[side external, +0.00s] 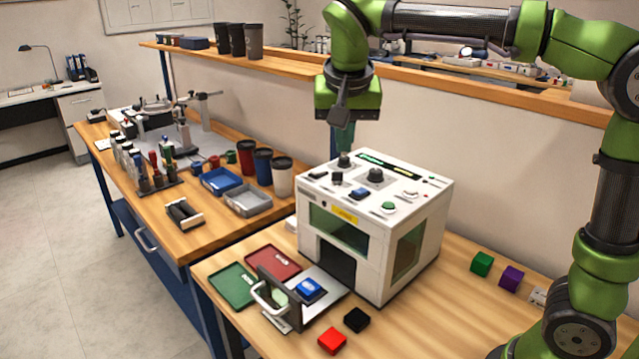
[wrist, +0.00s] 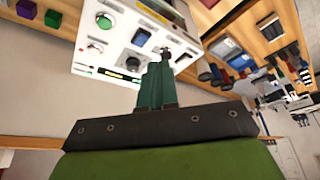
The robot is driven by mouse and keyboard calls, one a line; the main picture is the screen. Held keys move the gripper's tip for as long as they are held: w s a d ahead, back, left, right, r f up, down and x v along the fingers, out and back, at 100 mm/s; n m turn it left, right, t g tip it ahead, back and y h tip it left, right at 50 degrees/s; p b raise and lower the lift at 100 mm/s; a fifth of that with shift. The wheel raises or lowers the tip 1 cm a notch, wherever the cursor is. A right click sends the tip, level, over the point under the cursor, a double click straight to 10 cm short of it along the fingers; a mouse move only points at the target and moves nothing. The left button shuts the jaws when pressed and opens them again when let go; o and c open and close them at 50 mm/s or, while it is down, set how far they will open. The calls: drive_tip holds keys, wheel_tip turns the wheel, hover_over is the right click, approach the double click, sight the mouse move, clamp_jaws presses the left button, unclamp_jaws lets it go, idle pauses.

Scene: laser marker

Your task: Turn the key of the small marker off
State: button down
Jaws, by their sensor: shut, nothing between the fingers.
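The small marker (side external: 385,230) is a white box on the wooden bench with a sloping control panel on top. The panel carries black knobs (side external: 375,176), a green button (side external: 388,207) and a dark blue switch (side external: 358,193). I cannot tell for sure which control is the key. My gripper (side external: 344,150) points down, shut and empty, just above the rear-left knob (side external: 344,161). In the wrist view, the green fingertips (wrist: 160,58) lie close together over the panel (wrist: 120,45) and partly hide it. I cannot tell whether they touch the knob.
An open drawer (side external: 322,284) with a blue block sticks out at the marker's front. Red (side external: 332,341) and black (side external: 356,320) cubes lie before it. Green (side external: 481,264) and purple (side external: 511,278) cubes lie to the right. A shelf (side external: 285,57) runs behind.

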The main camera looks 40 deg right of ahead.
sight(337, 178)
drive_tip(key=x, duration=1)
drive_tip(key=shift+s+f, duration=0.1)
drive_tip(key=shift+f, duration=0.2)
drive_tip(key=shift+w+d+r, duration=0.2)
drive_tip(key=shift+w+d, duration=0.75)
drive_tip(key=shift+w, duration=0.05)
drive_tip(key=shift+w+d, duration=0.4)
drive_tip(key=shift+d, duration=0.05)
